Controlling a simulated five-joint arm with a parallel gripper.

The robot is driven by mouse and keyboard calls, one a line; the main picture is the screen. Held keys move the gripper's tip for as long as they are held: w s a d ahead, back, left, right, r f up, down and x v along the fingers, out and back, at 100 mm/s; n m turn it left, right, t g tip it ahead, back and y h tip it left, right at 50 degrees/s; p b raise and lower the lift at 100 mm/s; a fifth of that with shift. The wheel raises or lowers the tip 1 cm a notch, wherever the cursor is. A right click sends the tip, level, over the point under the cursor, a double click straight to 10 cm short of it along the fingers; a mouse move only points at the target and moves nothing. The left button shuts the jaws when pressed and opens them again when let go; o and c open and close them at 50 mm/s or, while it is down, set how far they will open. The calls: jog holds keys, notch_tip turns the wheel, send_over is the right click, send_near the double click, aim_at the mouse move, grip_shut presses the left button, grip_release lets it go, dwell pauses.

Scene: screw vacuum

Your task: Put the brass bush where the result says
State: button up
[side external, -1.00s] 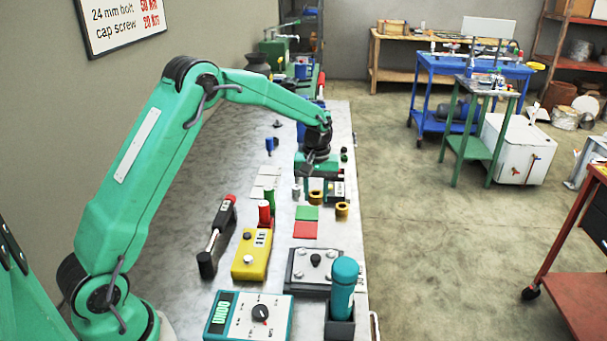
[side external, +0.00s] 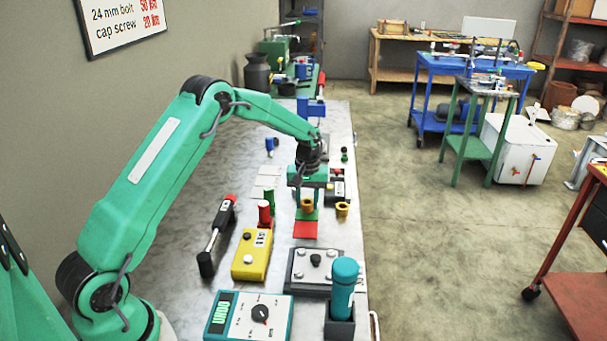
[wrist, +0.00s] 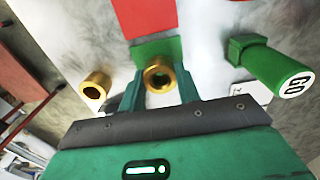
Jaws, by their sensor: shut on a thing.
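My gripper (side external: 307,207) is shut on a brass bush (side external: 307,204), a flanged ring with its hole facing up. The wrist view shows this bush (wrist: 159,77) between the two green fingers. It is over the green square (wrist: 152,46); whether it touches is hard to tell. The red square (side external: 305,230) lies beside the green one, nearer the side camera. A second brass bush (side external: 342,209) stands on the bench to the right, apart from the squares. A green gauge marked GO (wrist: 262,65) shows in the wrist view. A red gauge (side external: 265,213) stands left of the squares.
A yellow box (side external: 252,255) with buttons and a black-handled tool (side external: 217,236) lie to the left. A grey block with knobs (side external: 315,269), a teal cylinder in a holder (side external: 342,286) and a teal meter (side external: 248,318) stand at the near end. The bench's right edge is close.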

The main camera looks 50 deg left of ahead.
jog(key=shift+f, duration=0.45)
jog(key=shift+f, duration=0.1)
jog(key=o, duration=1.1)
jog(key=shift+c, duration=0.2)
notch_tip(320, 180, up, 12)
dwell(0.4)
